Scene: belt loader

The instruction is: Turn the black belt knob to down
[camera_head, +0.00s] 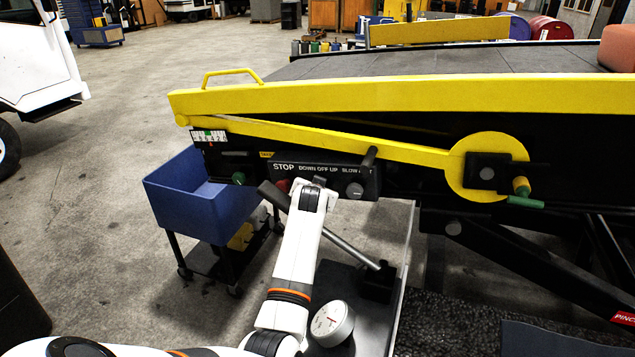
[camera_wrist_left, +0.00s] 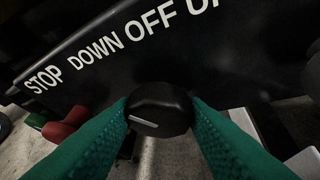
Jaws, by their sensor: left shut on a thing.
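The black belt knob (camera_wrist_left: 160,108) sits below the white DOWN OFF UP lettering, between the green fingers of my left gripper (camera_wrist_left: 163,117). The fingers touch it on both sides, and my gripper is shut on it. A short white mark on the knob lies towards its lower left. In the head view my left gripper (camera_head: 318,183) is at the black control panel (camera_head: 325,170), under the DOWN OFF UP label, and mostly hides the knob. My right gripper is not in view.
A red button (camera_head: 283,185) is left of my gripper, under STOP. A grey knob (camera_head: 355,190) is to the right, and a black lever (camera_head: 370,156) stands above it. A blue bin (camera_head: 190,205) on a cart is to the left. A round gauge (camera_head: 332,323) is below.

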